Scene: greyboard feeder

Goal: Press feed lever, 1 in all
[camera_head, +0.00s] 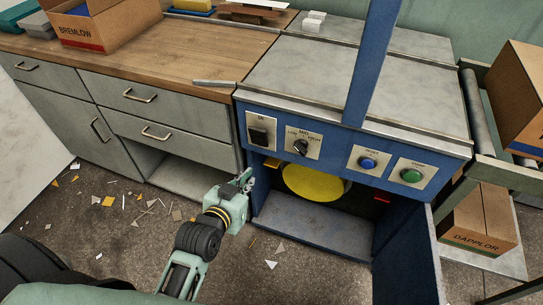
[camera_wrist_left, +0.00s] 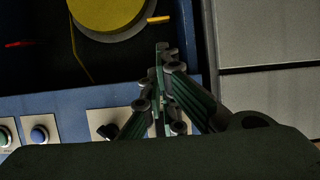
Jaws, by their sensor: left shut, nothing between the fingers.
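A small orange-yellow tab (camera_head: 271,162), which looks like the feed lever, sticks out at the left inside the open bay of the blue machine (camera_head: 345,128). It also shows in the left wrist view (camera_wrist_left: 158,19), beside the yellow disc (camera_head: 312,182). My left gripper (camera_head: 244,180) is shut and empty, in front of the bay's left edge, close to the tab. In the left wrist view its fingers (camera_wrist_left: 162,85) point toward the tab, with a gap visible between them. My right gripper is not in view.
A small red piece (camera_head: 382,199) sits at the bay's right side. The panel has a black switch (camera_head: 258,137), a knob (camera_head: 300,147), a blue button (camera_head: 368,163) and a green button (camera_head: 411,175). An open blue door (camera_head: 412,262) stands at right. Scraps litter the floor.

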